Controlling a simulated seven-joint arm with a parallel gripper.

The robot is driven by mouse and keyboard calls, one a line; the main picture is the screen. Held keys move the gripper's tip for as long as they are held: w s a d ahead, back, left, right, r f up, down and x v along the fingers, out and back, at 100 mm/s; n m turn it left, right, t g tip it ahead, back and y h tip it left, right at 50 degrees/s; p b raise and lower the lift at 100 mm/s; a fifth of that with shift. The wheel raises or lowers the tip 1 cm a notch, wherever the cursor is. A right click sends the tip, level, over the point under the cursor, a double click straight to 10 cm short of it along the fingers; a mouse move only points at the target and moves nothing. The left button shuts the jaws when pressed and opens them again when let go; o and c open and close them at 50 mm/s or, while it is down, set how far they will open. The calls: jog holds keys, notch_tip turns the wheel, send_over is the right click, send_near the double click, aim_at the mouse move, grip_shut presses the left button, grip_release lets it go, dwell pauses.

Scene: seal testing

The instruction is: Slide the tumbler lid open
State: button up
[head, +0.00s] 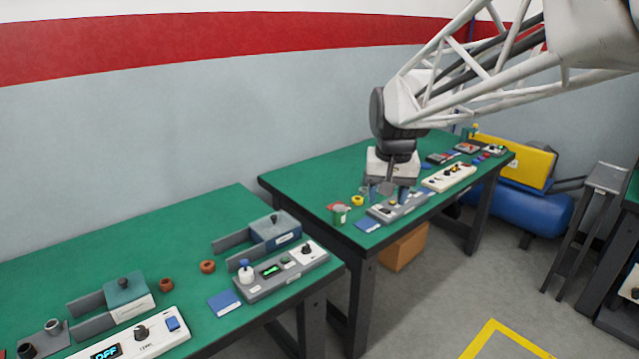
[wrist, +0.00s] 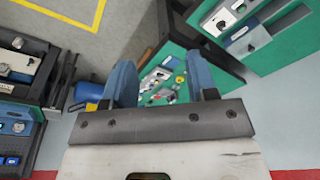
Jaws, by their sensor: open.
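My gripper (head: 389,194) is over the near end of the right bench, above or just behind a grey control panel (head: 398,209). Its blue fingers are apart, with nothing seen held between them, also in the wrist view (wrist: 161,88). No label marks a tumbler. On the left bench, a blue-grey box with a knobbed flat lid (head: 276,226) stands beside grey rails that run left. A similar box with a teal lid (head: 124,288) stands further left. Both lids appear to cover their boxes. I cannot tell which is the tumbler, or whether my gripper hides another box.
A white panel (head: 449,177) is to the right. Brown rings (head: 207,267) lie on the left bench. A gap separates the benches.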

jog(key=w+a+f, duration=0.3)
jog(key=w+a, duration=0.5)
jog(key=w, duration=0.4)
jog(key=g, duration=0.2)
send_near(273, 216)
jog(key=shift+s+d+f, duration=0.35)
jog(key=shift+d, duration=0.05)
jog(key=shift+w+a+f, duration=0.15)
jog(key=shift+a+f, duration=0.2)
jog(key=shift+f, duration=3.9)
grip_shut()
